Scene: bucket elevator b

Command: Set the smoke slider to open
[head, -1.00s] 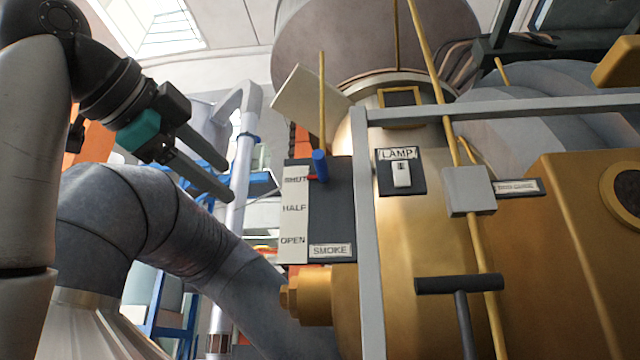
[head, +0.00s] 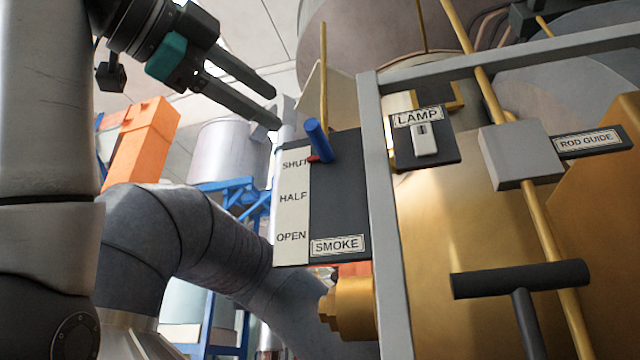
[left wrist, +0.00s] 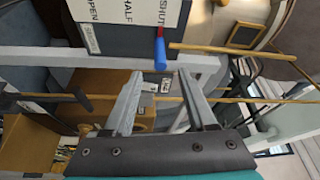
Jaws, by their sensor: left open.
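The smoke slider panel (head: 338,200) is a dark plate with a white scale marked SHUT, HALF and OPEN from top to bottom. Its blue handle (head: 318,140) with a red pointer stands at the SHUT mark. In the left wrist view the blue handle (left wrist: 160,54) shows beyond the fingers, near the top middle. My left gripper (head: 274,107) is open and empty, up and to the left of the handle and apart from it. In the wrist view its two fingers (left wrist: 159,88) are spread. My right gripper is not in view.
A grey frame post (head: 388,220) stands right of the panel, with a rail running right from its top. A LAMP switch (head: 424,138) and a black T-handle (head: 520,279) are further right. A yellow rod rises above the handle.

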